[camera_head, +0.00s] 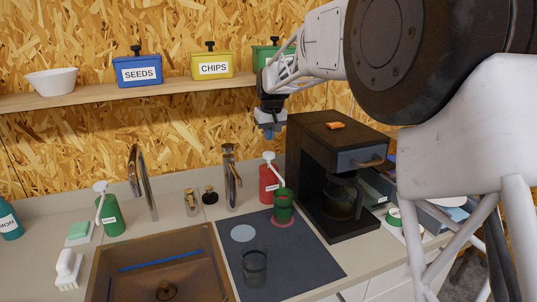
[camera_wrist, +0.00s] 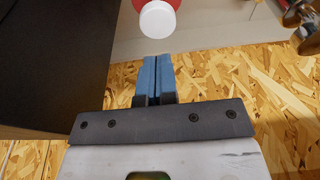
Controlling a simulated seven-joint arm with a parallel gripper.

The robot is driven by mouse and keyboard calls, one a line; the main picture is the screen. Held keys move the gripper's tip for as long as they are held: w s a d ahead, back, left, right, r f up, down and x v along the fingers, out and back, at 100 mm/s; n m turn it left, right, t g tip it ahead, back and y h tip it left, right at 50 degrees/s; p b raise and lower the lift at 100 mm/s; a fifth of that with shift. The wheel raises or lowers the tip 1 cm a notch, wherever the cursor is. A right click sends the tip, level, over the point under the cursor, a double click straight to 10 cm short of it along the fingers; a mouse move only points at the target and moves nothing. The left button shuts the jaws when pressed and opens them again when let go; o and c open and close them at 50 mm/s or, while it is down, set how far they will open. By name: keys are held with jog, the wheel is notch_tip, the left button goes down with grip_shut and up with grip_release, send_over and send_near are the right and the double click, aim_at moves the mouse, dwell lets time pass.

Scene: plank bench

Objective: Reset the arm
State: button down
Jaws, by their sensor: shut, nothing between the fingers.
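My gripper (camera_head: 269,131) hangs in the air in front of the chipboard wall, left of the top of the black coffee machine (camera_head: 322,128) and below the shelf. In the wrist view its two blue fingers (camera_wrist: 156,75) are together with nothing between them. Below it in the head view is a red pump bottle (camera_head: 268,185) with a white top. The bottle also shows at the top of the wrist view (camera_wrist: 150,4), beyond the fingertips and apart from them.
The shelf (camera_head: 140,93) holds a white bowl (camera_head: 52,82), a blue SEEDS box (camera_head: 138,71), a yellow CHIPS box (camera_head: 212,65) and a green box (camera_head: 262,56). A dark mat (camera_head: 300,262) carries a green mug (camera_head: 283,207) and a dark glass (camera_head: 254,268). Taps stand behind the sink (camera_head: 205,240).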

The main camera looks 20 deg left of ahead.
jog(key=shift+d, duration=0.1)
dwell(0.3)
jog(key=shift+s+d+m, duration=0.3)
jog(key=shift+d+m, duration=0.1)
jog(key=shift+d, duration=0.1)
jog(key=s+d+m+t, duration=0.1)
jog(key=s+d+m, duration=0.3)
jog(key=s+d, duration=0.65)
jog(key=s+d+m+t, duration=0.25)
jog(key=s+d, duration=0.25)
jog(key=d, duration=1)
jog(key=s+d+m+t, duration=0.1)
jog(key=s+d+m, duration=0.3)
jog(key=s+d, duration=0.6)
jog(key=s+d+f+n+g+h, duration=0.1)
jog(key=s+d+f, duration=0.1)
jog(key=s+d, duration=0.7)
jog(key=s+d+f+n+g, duration=0.1)
jog(key=s+d+f+g, duration=0.1)
jog(key=s+d, duration=0.7)
jog(key=s, duration=0.2)
jog(key=shift+s+d+f+h, duration=0.2)
jog(key=shift+s+d+h, duration=0.15)
jog(key=shift+h, duration=0.05)
jog(key=shift+w+r+g, duration=0.1)
jog(key=shift+w+g, duration=0.05)
jog(key=shift+g, duration=0.1)
